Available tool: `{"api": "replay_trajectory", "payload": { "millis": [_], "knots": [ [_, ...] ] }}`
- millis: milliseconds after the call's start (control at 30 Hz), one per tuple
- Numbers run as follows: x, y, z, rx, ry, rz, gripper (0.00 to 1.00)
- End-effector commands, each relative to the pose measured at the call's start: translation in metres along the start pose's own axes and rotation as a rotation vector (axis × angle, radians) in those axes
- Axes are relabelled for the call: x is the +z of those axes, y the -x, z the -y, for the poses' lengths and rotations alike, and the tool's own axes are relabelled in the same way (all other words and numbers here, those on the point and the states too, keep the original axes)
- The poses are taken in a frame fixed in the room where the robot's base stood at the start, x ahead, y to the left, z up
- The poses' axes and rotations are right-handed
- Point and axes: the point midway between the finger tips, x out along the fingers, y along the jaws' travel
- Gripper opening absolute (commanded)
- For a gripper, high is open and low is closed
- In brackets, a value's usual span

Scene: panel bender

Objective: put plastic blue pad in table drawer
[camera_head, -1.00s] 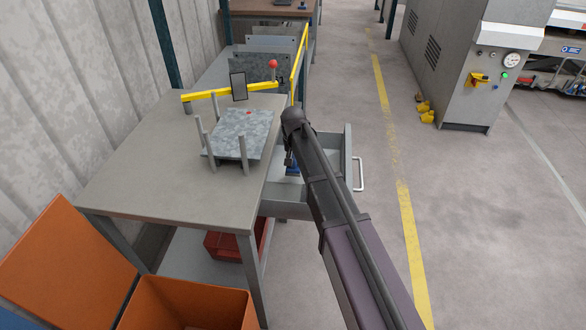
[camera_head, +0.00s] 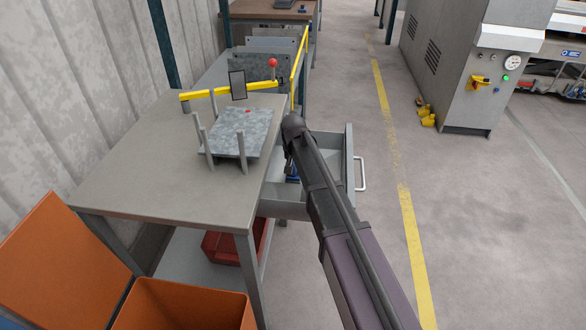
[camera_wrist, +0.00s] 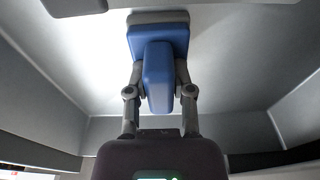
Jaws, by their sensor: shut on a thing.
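The blue plastic pad (camera_wrist: 158,75) is between the fingers of my gripper (camera_wrist: 159,80) in the wrist view, with a grey part at its far end. My gripper is shut on it. The grey metal drawer (camera_head: 349,170) of the table (camera_head: 150,170) stands open on the table's right side. In the wrist view the drawer's bare grey inside (camera_wrist: 85,60) surrounds the pad. I cannot tell whether the pad touches the drawer floor. In the head view my arm hides most of the gripper, and only a bit of blue shows inside the drawer.
A metal plate with upright posts (camera_head: 236,130) stands on the table. A yellow bar (camera_head: 200,95) and a red knob (camera_head: 272,62) are at its back edge. An orange bin (camera_head: 180,305) is at the front left. The floor right of the drawer is clear.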

Motion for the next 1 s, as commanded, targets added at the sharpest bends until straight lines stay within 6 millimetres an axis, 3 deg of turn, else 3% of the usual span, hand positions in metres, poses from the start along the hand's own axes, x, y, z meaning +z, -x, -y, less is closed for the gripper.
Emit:
{"api": "replay_trajectory", "payload": {
  "millis": [167,200,300,1000],
  "knots": [
    [0.001,-0.004,0.0,0.0,0.0,0.0,0.0],
    [0.0,-0.003,0.0,0.0,0.0,0.0,0.36],
    [0.0,-0.003,0.0,0.0,0.0,0.0,0.65],
    [0.0,0.008,-0.001,0.0,-0.001,0.0,0.65]
  ]
}}
